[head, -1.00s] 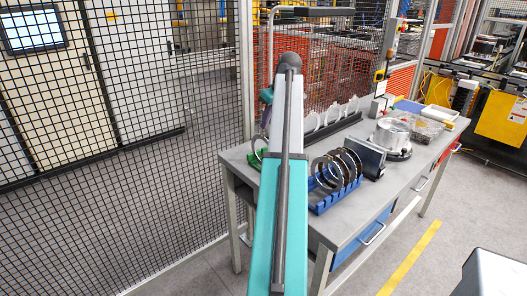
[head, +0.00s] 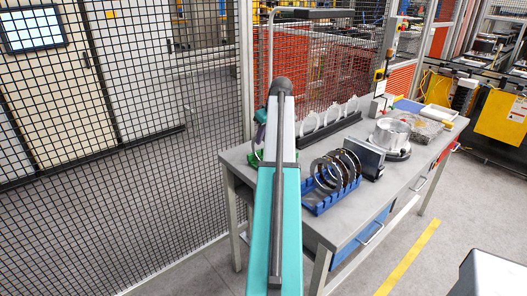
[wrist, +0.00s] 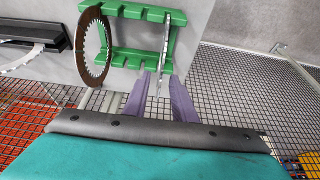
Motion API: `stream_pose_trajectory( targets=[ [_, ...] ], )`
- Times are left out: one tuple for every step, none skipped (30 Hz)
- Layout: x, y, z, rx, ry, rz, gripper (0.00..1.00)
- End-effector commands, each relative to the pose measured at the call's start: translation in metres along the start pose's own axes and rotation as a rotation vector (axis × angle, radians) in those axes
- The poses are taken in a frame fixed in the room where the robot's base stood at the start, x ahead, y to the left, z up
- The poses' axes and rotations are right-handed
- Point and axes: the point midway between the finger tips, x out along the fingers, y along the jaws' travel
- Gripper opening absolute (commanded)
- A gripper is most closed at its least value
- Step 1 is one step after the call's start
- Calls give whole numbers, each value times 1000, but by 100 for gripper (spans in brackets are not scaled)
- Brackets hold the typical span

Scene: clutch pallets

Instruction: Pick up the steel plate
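The steel plate (wrist: 164,55) is a thin toothed ring seen nearly edge-on in the wrist view. It stands upright in a green rack (wrist: 128,55). My gripper (wrist: 160,85) has two purple fingers, one on each side of the plate's near edge. The fingers look apart, with a gap beside the plate; contact is not visible. A brown toothed disc (wrist: 93,47) stands left of it in the same rack. In the head view, my arm hides much of the green rack (head: 256,162) and most of my gripper; a bit of purple (head: 261,116) shows.
A blue rack (head: 322,203) with several dark rings stands right of my arm on the grey workbench (head: 350,222). Behind it is a black rack (head: 330,133) with pale rings. A round metal housing (head: 392,135) sits farther right. Mesh fencing (head: 140,110) runs close behind the bench.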

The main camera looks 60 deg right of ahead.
Motion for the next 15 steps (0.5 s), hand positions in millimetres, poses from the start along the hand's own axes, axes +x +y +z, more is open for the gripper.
stream_pose_trajectory(
  targets=[
    [0, 0, 0, 0, 0, 0, 24],
    [0, 0, 0, 0, 0, 0, 24],
    [0, 0, 0, 0, 0, 0, 24],
    [0, 0, 0, 0, 0, 0, 24],
    [0, 0, 0, 0, 0, 0, 24],
    [0, 0, 0, 0, 0, 0, 24],
    [0, 0, 0, 0, 0, 0, 24],
    [0, 0, 0, 0, 0, 0, 24],
    [1, 0, 0, 0, 0, 0, 24],
    [2, 0, -1, 0, 0, 0, 24],
    [3, 0, -1, 0, 0, 0, 24],
    [5, 0, -1, 0, 0, 0, 24],
    [7, 0, -1, 0, 0, 0, 24],
    [9, 0, -2, 0, 0, 0, 24],
    [13, 0, -2, 0, -1, -1, 24]
  ],
)
